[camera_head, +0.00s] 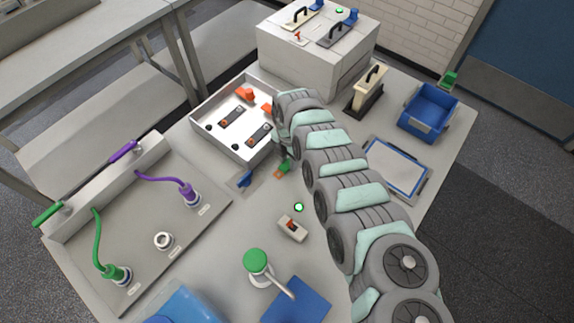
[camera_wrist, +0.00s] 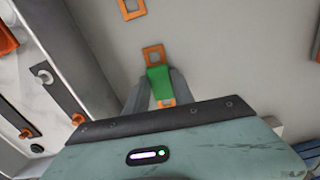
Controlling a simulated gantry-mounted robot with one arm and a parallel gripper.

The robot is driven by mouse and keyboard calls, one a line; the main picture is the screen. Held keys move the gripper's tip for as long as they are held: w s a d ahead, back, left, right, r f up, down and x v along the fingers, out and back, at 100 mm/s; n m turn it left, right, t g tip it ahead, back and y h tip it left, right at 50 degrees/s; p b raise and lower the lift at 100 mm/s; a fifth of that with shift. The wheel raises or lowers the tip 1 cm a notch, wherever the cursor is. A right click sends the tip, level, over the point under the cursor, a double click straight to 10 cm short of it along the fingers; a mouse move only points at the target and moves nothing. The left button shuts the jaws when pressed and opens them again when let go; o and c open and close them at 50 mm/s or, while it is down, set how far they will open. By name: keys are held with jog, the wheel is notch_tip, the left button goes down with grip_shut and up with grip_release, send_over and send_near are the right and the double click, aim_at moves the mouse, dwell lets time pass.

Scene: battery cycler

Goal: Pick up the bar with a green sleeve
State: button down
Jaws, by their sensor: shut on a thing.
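The bar with a green sleeve (camera_wrist: 158,79) has flat orange, copper-like ends with a square hole. In the wrist view it sits between the two fingers of my gripper (camera_wrist: 160,88), which is shut on the green sleeve. In the head view the bar (camera_head: 285,168) shows as a small green and orange piece just below my gripper (camera_head: 283,152), right of the white tray. The arm hides part of the gripper there. I cannot tell whether the bar touches the table or is clear of it.
The white tray (camera_head: 199,117) holds dark modules and orange pieces. A blue piece (camera_head: 245,179) lies left of the bar. Another orange bar end (camera_wrist: 131,9) shows at the wrist view's top. A red-switch box (camera_head: 292,229) and green-topped post (camera_head: 256,261) stand nearer.

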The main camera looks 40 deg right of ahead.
aim_at(288, 163)
dwell(0.3)
notch_tip(288, 163, up, 20)
jog(key=p, duration=0.3)
dwell(0.4)
